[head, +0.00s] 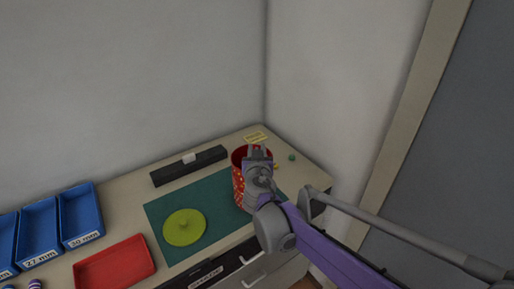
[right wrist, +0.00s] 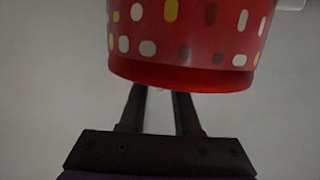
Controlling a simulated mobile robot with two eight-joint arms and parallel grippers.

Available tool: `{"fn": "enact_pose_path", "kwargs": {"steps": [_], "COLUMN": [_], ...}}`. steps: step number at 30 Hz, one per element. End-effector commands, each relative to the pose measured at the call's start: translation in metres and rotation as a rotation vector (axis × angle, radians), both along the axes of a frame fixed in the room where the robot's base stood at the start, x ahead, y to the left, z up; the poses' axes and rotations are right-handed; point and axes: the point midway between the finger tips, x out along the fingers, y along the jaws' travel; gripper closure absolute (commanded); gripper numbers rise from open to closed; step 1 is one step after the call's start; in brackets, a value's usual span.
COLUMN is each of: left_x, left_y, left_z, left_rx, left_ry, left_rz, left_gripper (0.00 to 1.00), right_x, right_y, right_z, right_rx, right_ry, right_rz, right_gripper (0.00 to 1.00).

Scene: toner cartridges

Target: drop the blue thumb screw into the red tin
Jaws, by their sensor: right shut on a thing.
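The red tin (head: 238,188), with pale and yellow spots, stands at the right of the green mat. Its spotted wall (right wrist: 190,40) fills the top of the right wrist view. My right gripper (head: 257,152) is at the tin's mouth in the head view. In the right wrist view its two dark fingers (right wrist: 160,100) run past the tin's edge, which hides their tips. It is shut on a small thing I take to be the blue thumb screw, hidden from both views. My left gripper is not in view.
A lime-green round lid (head: 184,227) lies on the green mat (head: 160,207). A black bar (head: 190,166) is behind it. A red tray (head: 114,264) and blue bins (head: 81,215) are at the left. A small green object (head: 292,157) lies near the right edge.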

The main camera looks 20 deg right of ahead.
Motion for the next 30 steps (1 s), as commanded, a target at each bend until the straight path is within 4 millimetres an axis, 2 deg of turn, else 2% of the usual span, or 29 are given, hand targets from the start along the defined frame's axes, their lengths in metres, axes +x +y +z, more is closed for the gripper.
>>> {"fn": "enact_pose_path", "kwargs": {"steps": [6,7,12,23,26,30], "left_x": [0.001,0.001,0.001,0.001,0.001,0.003], "left_y": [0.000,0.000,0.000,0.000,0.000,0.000], "left_z": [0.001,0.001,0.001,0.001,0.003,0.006], "left_rx": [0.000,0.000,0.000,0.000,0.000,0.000], "left_ry": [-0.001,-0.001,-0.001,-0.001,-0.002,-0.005], "left_rz": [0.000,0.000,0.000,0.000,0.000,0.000], "left_gripper": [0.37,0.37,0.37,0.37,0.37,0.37], "right_x": [0.000,0.000,0.000,-0.004,-0.015,-0.041], "right_y": [0.000,0.000,0.000,0.001,0.004,0.011], "right_z": [0.001,0.001,0.001,0.002,0.005,0.011], "right_rx": [0.000,0.000,0.001,0.001,0.001,0.001], "right_ry": [-0.001,-0.001,-0.001,-0.001,-0.001,-0.001], "right_rz": [0.000,0.000,0.000,0.000,0.001,0.002], "right_gripper": [1.00,0.63,0.34,0.34,0.34,0.34]}}
